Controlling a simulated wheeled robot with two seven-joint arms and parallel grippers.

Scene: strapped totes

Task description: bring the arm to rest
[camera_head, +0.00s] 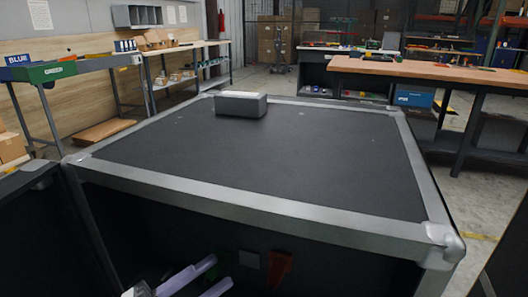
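My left gripper (211,275) shows at the bottom edge, low in front of the dark side of the black-topped workbench (270,150). Its two pale lilac fingers are apart, and I see nothing held between them. My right gripper is out of view. A blue tote (20,73) marked BLUE and a green tote (55,70) marked GREEN sit on a stand at the upper left.
A grey box (241,104) stands at the bench's far edge; the rest of the top is clear. A red piece (279,269) and a small grey square (249,260) show on the dark front. A wooden-topped table (425,69) stands at the back right.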

